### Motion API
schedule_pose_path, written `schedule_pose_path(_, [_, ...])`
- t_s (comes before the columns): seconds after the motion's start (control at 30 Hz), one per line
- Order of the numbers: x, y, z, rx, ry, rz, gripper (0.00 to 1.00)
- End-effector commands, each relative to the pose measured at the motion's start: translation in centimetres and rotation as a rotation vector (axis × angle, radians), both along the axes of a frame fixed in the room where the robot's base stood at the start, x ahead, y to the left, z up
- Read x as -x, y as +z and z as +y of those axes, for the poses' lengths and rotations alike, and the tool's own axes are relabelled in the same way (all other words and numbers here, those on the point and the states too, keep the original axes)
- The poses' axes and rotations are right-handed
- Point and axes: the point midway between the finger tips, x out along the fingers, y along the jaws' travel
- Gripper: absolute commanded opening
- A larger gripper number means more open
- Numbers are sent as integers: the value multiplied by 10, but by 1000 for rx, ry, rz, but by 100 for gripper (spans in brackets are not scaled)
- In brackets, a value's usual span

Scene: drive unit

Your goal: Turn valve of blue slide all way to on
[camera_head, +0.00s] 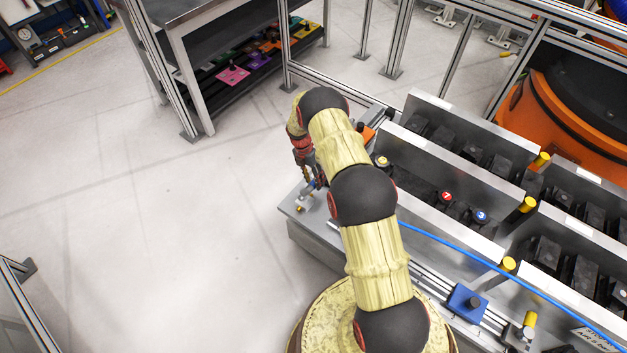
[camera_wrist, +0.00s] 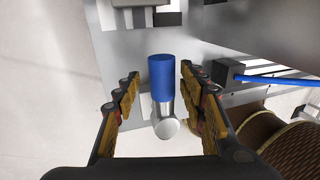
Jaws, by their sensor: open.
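The blue valve handle (camera_wrist: 161,78), a blue cylinder with a rounded silver metal end (camera_wrist: 166,128), shows in the middle of the wrist view. My gripper (camera_wrist: 160,74) is open, with one finger on each side of the handle. I see a gap on the left; the right finger is closer, and I cannot tell if it touches. In the head view my gripper (camera_head: 309,181) is low at the left corner of the metal table, partly hidden by my arm. A blue block (camera_head: 467,303) sits on the rail at the table's front.
The metal table (camera_head: 296,207) carries grey upright panels and yellow-capped posts. A blue hose (camera_head: 450,249) crosses it; in the wrist view it meets a black fitting (camera_wrist: 228,71). An orange block (camera_head: 367,133) lies beyond my gripper. The floor (camera_head: 150,230) at left is clear.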

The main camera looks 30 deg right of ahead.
Motion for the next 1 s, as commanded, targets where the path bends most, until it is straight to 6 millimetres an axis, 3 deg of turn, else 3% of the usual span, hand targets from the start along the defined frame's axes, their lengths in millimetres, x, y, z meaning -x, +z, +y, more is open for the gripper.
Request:
schedule_pose_path(0.37, [-1, 7, 1, 0, -1, 0, 43])
schedule_pose_path(0.8, [-22, 85, 9, 1, 0, -1, 43])
schedule_pose_path(1.0, [-27, 108, 11, -1, 0, 1, 43])
